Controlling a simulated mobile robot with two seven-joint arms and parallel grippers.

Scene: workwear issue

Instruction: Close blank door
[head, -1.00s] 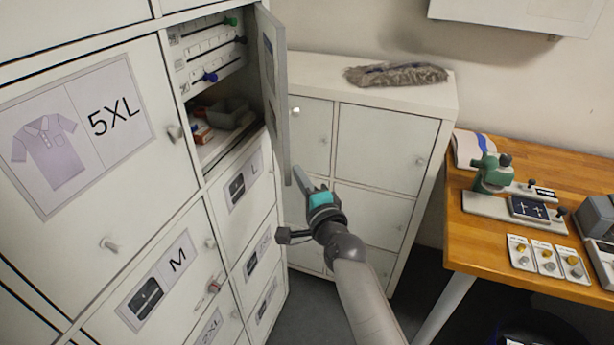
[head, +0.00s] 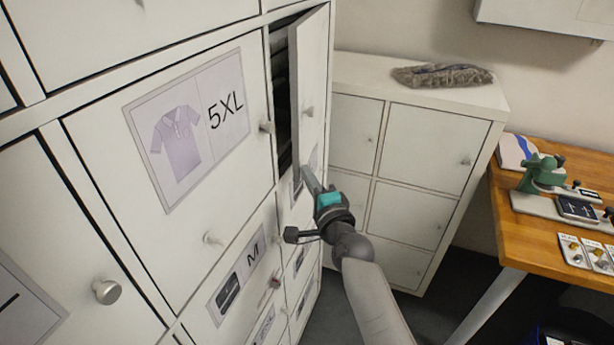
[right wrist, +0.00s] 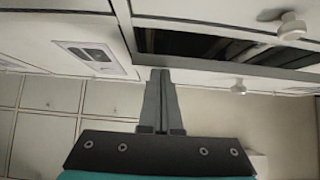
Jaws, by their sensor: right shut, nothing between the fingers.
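The blank door (head: 314,85) is a plain white cabinet door with a small round knob. In the head view it stands partly open, with a dark gap between its free edge and the frame on its left. The right wrist view shows its grey edge (right wrist: 230,67) beside the dark opening (right wrist: 210,45). My right gripper (head: 308,178) is shut and empty, its fingertips at the door's lower free corner; I cannot tell whether they touch. The fingers also show in the right wrist view (right wrist: 158,80). My left gripper is not in view.
The 5XL door (head: 180,130) is shut left of the opening, its knob sticking out. Shut doors labelled M (head: 238,275) and others lie below. A low white cabinet (head: 425,150) stands behind, with a grey furry item (head: 442,76) on top. A wooden table (head: 535,230) is at right.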

